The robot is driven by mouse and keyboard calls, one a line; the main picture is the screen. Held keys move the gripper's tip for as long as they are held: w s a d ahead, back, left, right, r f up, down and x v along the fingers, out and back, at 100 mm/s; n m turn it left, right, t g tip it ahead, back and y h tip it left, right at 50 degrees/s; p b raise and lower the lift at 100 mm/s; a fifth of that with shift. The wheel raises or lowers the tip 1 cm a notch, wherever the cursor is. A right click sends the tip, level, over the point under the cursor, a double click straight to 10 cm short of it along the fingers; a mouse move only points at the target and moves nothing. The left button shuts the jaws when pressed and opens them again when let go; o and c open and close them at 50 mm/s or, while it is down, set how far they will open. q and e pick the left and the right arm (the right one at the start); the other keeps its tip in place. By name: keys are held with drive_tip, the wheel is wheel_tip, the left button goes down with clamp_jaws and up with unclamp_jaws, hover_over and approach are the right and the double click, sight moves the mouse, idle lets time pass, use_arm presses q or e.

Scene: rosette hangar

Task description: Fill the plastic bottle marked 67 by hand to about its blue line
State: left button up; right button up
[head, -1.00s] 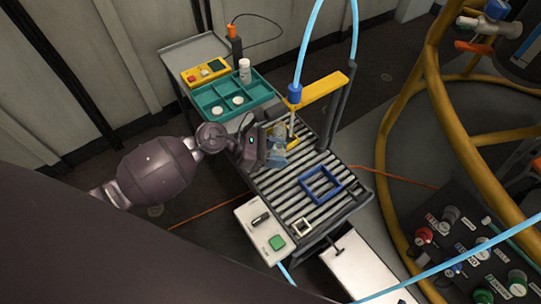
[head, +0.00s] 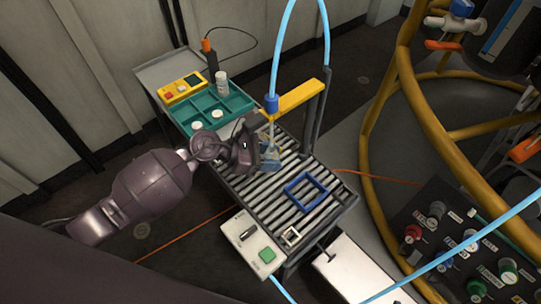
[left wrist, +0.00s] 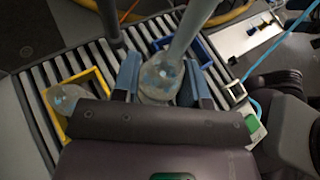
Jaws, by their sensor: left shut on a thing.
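My left gripper (head: 258,158) is shut on a clear, bluish plastic bottle (head: 271,156), held above the roller table (head: 254,192). The bottle is directly below the blue-collared filling nozzle (head: 271,104), whose pale spout reaches down to its top; I cannot tell whether it is inside the mouth. In the left wrist view the bottle (left wrist: 160,82) sits between the two blue-grey fingers (left wrist: 161,88). A second clear bottle (left wrist: 67,98) stands at the yellow frame (left wrist: 60,122). The number 67, the blue line and the fill level cannot be read. My right gripper is out of view.
A blue square frame (head: 305,190) and a small pale frame (head: 291,236) lie on the rollers. A switch box with a green button (head: 267,255) is at the near end. A teal tray (head: 226,108) and yellow meter (head: 181,89) stand behind. A control panel is at right.

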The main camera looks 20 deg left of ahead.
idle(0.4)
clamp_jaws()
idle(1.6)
